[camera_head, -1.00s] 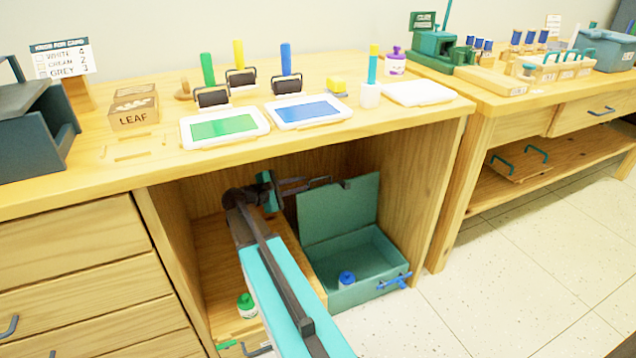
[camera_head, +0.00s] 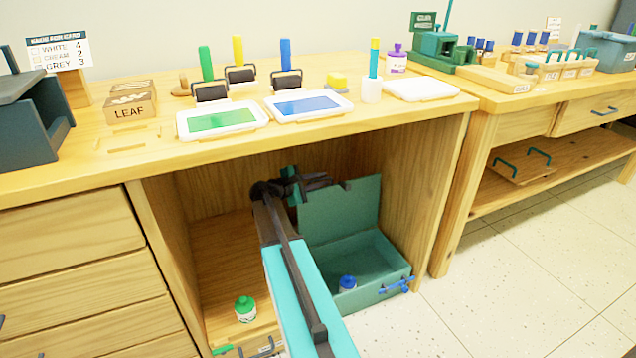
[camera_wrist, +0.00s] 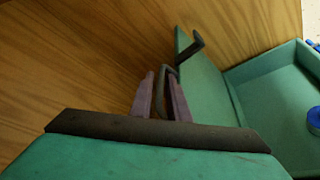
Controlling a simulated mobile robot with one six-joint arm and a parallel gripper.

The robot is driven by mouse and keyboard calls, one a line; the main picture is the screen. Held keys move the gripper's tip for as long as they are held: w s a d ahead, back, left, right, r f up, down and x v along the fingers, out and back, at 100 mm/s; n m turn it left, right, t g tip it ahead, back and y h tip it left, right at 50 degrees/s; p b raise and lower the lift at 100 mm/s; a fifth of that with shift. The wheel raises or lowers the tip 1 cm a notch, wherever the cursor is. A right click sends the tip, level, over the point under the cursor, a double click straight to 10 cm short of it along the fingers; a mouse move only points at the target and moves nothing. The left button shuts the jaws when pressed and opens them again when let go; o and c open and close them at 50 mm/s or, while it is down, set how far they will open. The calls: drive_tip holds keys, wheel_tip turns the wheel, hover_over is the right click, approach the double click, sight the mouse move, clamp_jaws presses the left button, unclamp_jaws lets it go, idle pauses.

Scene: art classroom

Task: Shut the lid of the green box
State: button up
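The green box (camera_head: 372,292) sits on the right side of the cabinet's open bay, with its lid (camera_head: 340,212) raised nearly upright at the back. A blue-capped bottle (camera_head: 347,283) is at the box's front left. My gripper (camera_head: 325,184) is at the upper left of the lid. In the wrist view its two fingers (camera_wrist: 160,74) are apart, with part of a dark bracket between them. The lid (camera_wrist: 207,82) is right of the fingers and carries a dark hooked piece (camera_wrist: 190,46). I cannot tell whether the fingers touch the bracket.
The bay's wooden walls (camera_head: 420,180) stand close around the box, and the tabletop (camera_head: 400,118) is above my arm. A green-capped bottle (camera_head: 245,309) stands at the bay's front left. A blue handle (camera_head: 398,285) is on the box's front. The bay floor left of the box is mostly clear.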

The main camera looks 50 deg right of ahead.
clamp_jaws()
idle(1.3)
